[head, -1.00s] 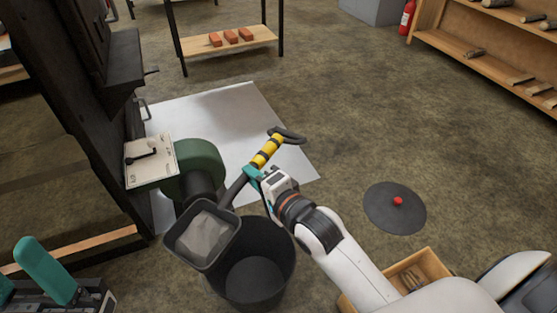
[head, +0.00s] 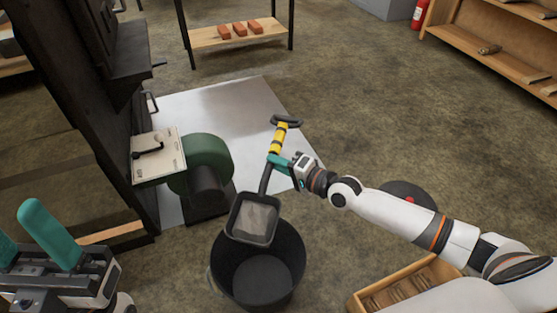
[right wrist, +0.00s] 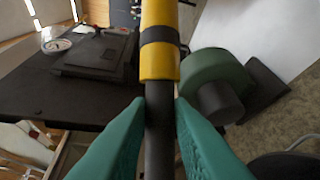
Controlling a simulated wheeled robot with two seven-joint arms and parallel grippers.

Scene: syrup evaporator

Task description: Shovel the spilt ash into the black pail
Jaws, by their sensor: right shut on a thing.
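The shovel has a black scoop (head: 254,219) with grey ash (head: 258,217) in it, a dark shaft and a yellow-and-black grip (head: 279,138). My right gripper (head: 279,160) is shut on the dark shaft just below the yellow grip; the right wrist view shows both teal fingers against the shaft (right wrist: 159,125). The scoop is over the far side of the black pail (head: 235,285), hiding part of its rim. The visible inside of the pail looks dark, with no ash seen. My left gripper (head: 28,240) is at the lower left, fingers apart and empty.
A green blower (head: 208,155) stands left of the pail beside the dark evaporator (head: 110,130). A pale metal sheet (head: 230,110) lies on the floor behind. A wooden crate (head: 440,272) is right of the pail, and a dark disc (head: 410,193) is partly behind my right arm.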

